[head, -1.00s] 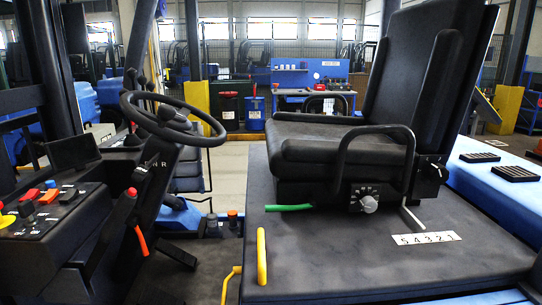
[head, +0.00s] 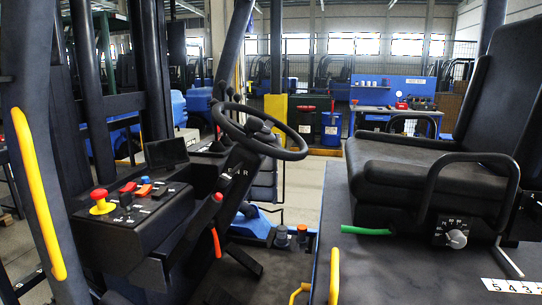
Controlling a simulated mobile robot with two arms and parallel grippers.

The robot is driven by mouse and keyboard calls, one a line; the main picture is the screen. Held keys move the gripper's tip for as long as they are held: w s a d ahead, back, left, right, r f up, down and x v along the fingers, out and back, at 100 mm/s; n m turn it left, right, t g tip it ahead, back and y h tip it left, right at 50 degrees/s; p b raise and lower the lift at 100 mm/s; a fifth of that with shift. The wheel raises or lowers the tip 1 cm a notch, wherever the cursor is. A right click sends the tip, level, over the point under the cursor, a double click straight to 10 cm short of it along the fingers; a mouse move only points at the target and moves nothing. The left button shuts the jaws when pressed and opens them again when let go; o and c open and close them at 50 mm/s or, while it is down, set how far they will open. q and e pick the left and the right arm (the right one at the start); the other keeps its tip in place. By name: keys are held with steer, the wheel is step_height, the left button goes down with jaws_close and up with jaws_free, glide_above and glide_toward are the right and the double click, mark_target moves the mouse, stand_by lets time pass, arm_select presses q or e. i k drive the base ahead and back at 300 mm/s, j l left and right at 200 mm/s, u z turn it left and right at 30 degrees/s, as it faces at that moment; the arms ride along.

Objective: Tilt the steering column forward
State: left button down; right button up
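The steering column (head: 232,180) is a dark post left of the seat, leaning so that its top is toward the right, with white letters on its side. It carries the black steering wheel (head: 268,149), which is tilted. A dark lever with a red tip (head: 217,197) and an orange-red lever (head: 216,243) sit low beside the column. Neither of my grippers is in view, and nothing is seen touching the wheel or column.
The black seat (head: 410,175) with its armrest is on the right. A console (head: 135,215) with a yellow-and-red button (head: 101,202) is on the left. A pillar with a yellow handle (head: 38,195) stands at far left. A yellow rail (head: 334,275) and green handle (head: 366,231) are near the seat.

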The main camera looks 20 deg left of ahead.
mark_target(235, 194)
steer(key=l+u, duration=0.25)
steer(key=u, duration=0.15)
steer(key=l+u, duration=0.55)
steer(key=u, duration=0.3)
